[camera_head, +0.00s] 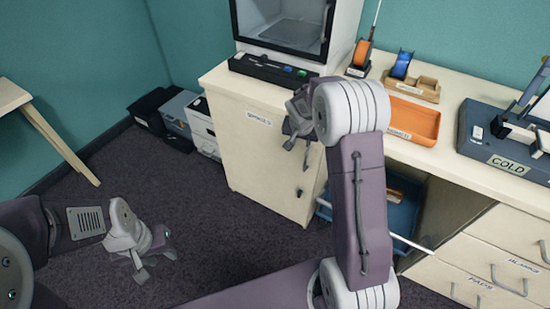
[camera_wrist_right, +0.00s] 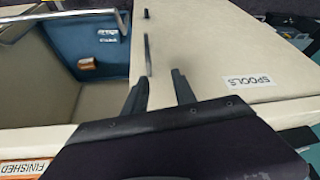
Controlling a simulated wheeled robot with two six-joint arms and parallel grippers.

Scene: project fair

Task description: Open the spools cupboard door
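The spools cupboard door (camera_head: 262,155) is the cream front panel under the left end of the worktop, and it looks closed. Its SPOOLS label (camera_head: 258,118) also shows in the right wrist view (camera_wrist_right: 254,81). A small dark knob or lock (camera_head: 299,192) sits low near its right edge; it also shows in the right wrist view (camera_wrist_right: 147,14). A thin bar handle (camera_wrist_right: 148,54) stands on the door in the wrist view. My right gripper (camera_head: 297,143) is open before the door's upper right, its fingers either side of the handle's line; contact is unclear. My left gripper (camera_head: 155,266) looks open and empty, low over the carpet.
A blue bin (camera_wrist_right: 100,45) sits in the open bay right of the door. A white box-shaped machine (camera_head: 345,35), an orange tray (camera_head: 412,120) and a COLD-labelled station (camera_head: 510,165) stand on the worktop. Drawers (camera_head: 480,280) are at lower right. Carpet before the door is clear.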

